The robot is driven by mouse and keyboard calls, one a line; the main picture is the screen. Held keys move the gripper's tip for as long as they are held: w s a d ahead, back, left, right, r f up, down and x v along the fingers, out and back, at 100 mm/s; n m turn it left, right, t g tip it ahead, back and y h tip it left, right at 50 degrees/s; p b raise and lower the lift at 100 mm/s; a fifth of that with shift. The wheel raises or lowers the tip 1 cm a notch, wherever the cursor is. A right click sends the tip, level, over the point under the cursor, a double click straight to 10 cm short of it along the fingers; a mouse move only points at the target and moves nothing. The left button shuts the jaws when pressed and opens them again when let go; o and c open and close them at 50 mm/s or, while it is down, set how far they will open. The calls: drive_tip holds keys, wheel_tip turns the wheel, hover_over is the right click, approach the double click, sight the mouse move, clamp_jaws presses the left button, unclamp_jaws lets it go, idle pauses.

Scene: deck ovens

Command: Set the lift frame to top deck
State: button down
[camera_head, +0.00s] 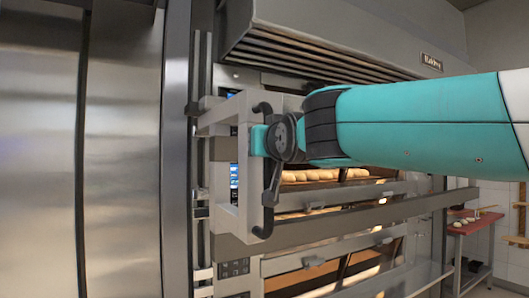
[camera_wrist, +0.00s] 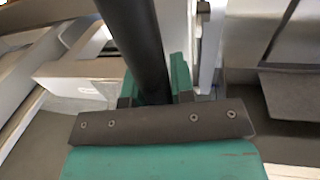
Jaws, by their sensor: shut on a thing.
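The lift frame (camera_head: 243,175) is a pale grey metal frame on the left front of the deck oven (camera_head: 330,255). A black upright handle (camera_head: 270,197) runs along its front side. My gripper (camera_head: 262,140) is shut on the handle's middle, below its top bend. In the wrist view, the dark round handle bar (camera_wrist: 135,35) runs down between the teal fingers (camera_wrist: 157,88) of my gripper. My arm hides part of the upper oven. A long grey beam (camera_head: 350,228) reaches right from the frame across the oven front, below a lit deck with loaves (camera_head: 310,175).
A slatted grey hood (camera_head: 320,45) overhangs the oven just above my arm. A tall steel cabinet (camera_head: 120,150) stands close on the left. A red-topped table (camera_head: 470,224) is at the far right.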

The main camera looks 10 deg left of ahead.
drive_tip(key=shift+f, duration=0.15)
drive_tip(key=c, duration=1)
unclamp_jaws()
drive_tip(key=shift+w, duration=0.1)
drive_tip(key=shift+o, duration=0.2)
drive_tip(key=b+v, duration=0.8)
drive_tip(key=v, duration=0.9)
drive_tip(key=shift+s, duration=0.25)
